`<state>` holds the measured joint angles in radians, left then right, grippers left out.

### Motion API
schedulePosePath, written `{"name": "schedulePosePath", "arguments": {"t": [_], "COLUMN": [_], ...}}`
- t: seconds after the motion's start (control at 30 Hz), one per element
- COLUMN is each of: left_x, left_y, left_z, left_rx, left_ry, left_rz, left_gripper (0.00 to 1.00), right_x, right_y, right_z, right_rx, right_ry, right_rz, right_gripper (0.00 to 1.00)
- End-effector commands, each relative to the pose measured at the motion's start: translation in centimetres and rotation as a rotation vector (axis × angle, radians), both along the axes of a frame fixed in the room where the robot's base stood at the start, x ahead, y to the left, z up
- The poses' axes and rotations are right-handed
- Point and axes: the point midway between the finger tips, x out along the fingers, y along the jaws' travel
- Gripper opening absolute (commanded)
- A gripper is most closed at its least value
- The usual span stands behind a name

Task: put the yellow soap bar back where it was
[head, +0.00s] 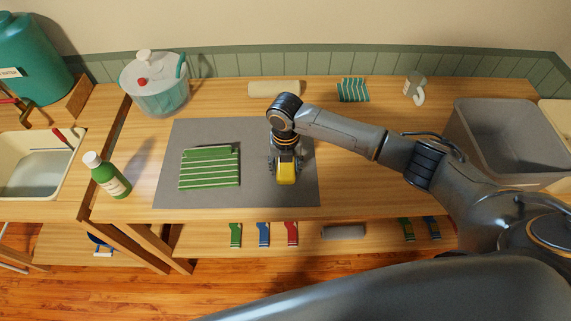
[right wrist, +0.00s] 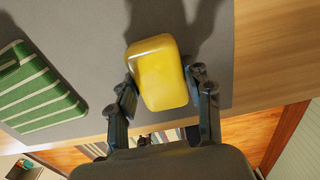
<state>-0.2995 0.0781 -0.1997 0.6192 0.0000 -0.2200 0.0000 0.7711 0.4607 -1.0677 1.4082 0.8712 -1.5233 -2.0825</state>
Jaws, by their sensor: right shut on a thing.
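The yellow soap bar (head: 286,174) is in my right gripper (head: 285,165), over the right part of the grey mat (head: 220,133) in the head view. The right wrist view shows the soap bar (right wrist: 158,72) between the two fingers of the right gripper (right wrist: 162,98), which are shut on its sides. I cannot tell whether the soap touches the mat. A folded green striped cloth (head: 209,168) lies on the mat to the left of the soap; it also shows in the right wrist view (right wrist: 38,88). My left gripper is not in view.
A green bottle (head: 108,176) stands left of the mat. A lidded clear bucket (head: 155,85) stands behind it. A cream roll (head: 274,89), striped cloth (head: 353,90) and white-grey item (head: 415,88) lie along the back. A grey bin (head: 510,140) is at right. Several coloured items hang or lie below.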

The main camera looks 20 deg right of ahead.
Motion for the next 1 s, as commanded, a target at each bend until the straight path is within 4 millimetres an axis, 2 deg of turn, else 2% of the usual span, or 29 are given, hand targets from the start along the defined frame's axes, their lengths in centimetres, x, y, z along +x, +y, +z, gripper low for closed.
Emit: {"name": "schedulePosePath", "arguments": {"t": [0.37, 0.4, 0.5, 0.83, 1.0], "left_x": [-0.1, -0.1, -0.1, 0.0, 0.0], "left_y": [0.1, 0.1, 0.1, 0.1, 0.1], "left_z": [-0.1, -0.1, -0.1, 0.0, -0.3], "left_rx": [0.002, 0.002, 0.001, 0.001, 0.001], "left_ry": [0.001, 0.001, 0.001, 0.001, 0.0], "left_rz": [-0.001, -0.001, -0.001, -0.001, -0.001], "left_gripper": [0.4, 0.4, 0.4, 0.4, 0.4], "right_x": [0.0, 0.0, 0.0, 0.0, 0.1], "right_y": [0.0, 0.0, 0.0, 0.0, 0.0], "right_z": [-0.5, -0.6, -0.5, -0.3, 1.2], "right_rx": [0.0, 0.0, 0.0, 0.0, 0.001], "right_ry": [0.0, 0.0, 0.0, -0.001, -0.004], "right_rz": [0.0, 0.0, 0.0, 0.0, 0.0], "right_gripper": [0.21, 0.52, 0.73, 0.73, 0.73]}}
